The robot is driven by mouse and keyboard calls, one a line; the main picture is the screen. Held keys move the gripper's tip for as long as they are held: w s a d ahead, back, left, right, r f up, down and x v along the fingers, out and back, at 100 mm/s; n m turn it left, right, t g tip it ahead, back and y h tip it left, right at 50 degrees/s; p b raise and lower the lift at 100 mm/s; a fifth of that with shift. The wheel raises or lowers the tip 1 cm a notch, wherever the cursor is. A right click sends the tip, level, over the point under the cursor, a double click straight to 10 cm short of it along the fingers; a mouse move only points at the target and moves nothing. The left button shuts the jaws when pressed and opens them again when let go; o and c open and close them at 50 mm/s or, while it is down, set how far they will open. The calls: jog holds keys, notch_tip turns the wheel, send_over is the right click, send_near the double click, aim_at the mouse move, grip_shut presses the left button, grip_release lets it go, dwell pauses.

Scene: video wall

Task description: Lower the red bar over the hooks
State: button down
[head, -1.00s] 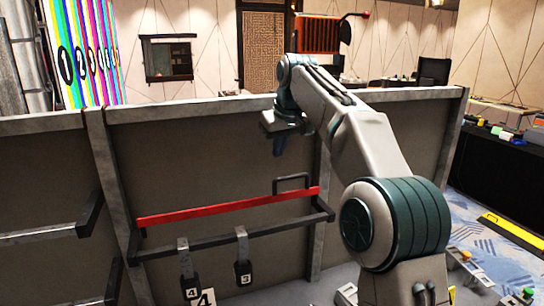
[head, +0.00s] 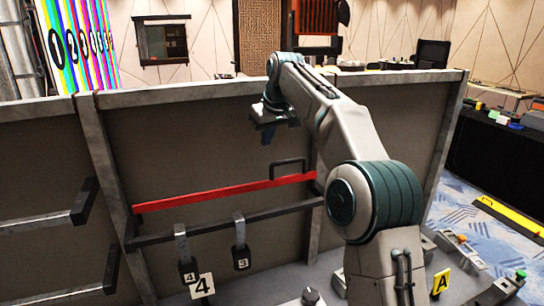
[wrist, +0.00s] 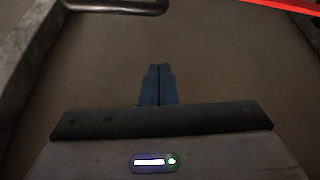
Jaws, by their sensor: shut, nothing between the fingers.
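The red bar (head: 225,193) runs across the panel in the head view, its right end a little higher than its left. A dark handle (head: 289,163) stands up near its right end. Two hooks, marked 4 (head: 183,248) and 3 (head: 240,238), hang from the dark rail below the bar. My gripper (head: 267,137) is above the bar and handle, pointing down, apart from both. In the wrist view its blue fingers (wrist: 158,85) are together and empty. The handle (wrist: 115,5) and the red bar (wrist: 285,5) show at the top edge there.
The dark rail (head: 215,228) juts out in front of the panel (head: 205,150). Another rail (head: 45,222) stands out at the left. A 4 sign (head: 202,286) is below the hooks. A yellow A sign (head: 441,281) is at the lower right. The panel face above the bar is clear.

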jog(key=f, duration=0.1)
jog(key=s+d+f, duration=0.1)
jog(key=f, duration=0.2)
jog(key=shift+s+d+f, duration=0.15)
jog(key=shift+s+f, duration=0.05)
jog(key=shift+s, duration=0.15)
jog(key=shift+s+d+f+b, duration=0.15)
jog(key=shift+f+b, duration=0.05)
jog(key=shift+b, duration=0.9)
